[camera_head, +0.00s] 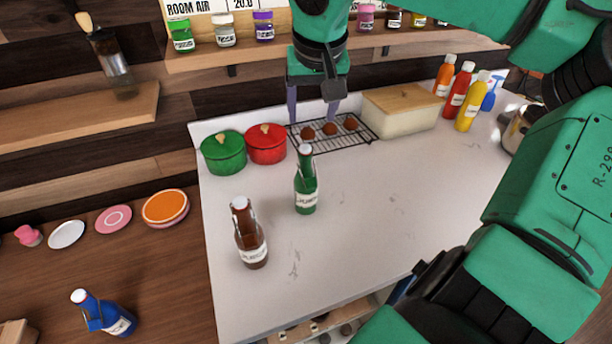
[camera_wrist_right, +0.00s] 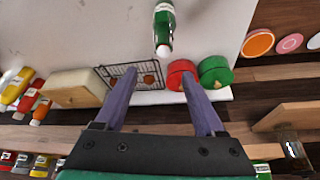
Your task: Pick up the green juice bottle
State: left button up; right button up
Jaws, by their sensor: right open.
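The green juice bottle (camera_head: 306,184) stands upright on the white counter in the head view, right of and behind a brown bottle (camera_head: 248,236). In the right wrist view the green bottle (camera_wrist_right: 164,28) shows at the top, beyond the fingertips. My right gripper (camera_head: 313,119) is open and empty, above the back of the counter near the wire rack. Its two purple fingers also show in the right wrist view (camera_wrist_right: 160,78), spread apart with nothing between them. The bottle is apart from the fingers. My left gripper is not in view.
Behind the bottle are a green pot (camera_head: 224,153), a red pot (camera_head: 266,144), a wire rack (camera_head: 362,137) with brown round items and a lidded box (camera_head: 398,110). Sauce bottles (camera_head: 470,102) stand at the right back. A shelf (camera_head: 200,60) overhangs the counter. The counter's front middle is clear.

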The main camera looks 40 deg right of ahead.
aim_at(305, 158)
jog(key=p+x, duration=0.1)
jog(key=x, duration=0.4)
jog(key=p+x, duration=0.1)
jog(key=x, duration=0.5)
jog(key=p+x, duration=0.2)
jog(key=x, duration=0.4)
jog(key=shift+a, duration=0.45)
jog(key=shift+w+d+f, duration=0.1)
jog(key=shift+w+f, duration=0.05)
jog(key=shift+f, duration=0.05)
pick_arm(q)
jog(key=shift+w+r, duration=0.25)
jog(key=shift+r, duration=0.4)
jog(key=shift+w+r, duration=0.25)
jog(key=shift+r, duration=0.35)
pick_arm(e)
grip_shut()
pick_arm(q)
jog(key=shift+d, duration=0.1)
pick_arm(e)
jog(key=shift+r, duration=0.1)
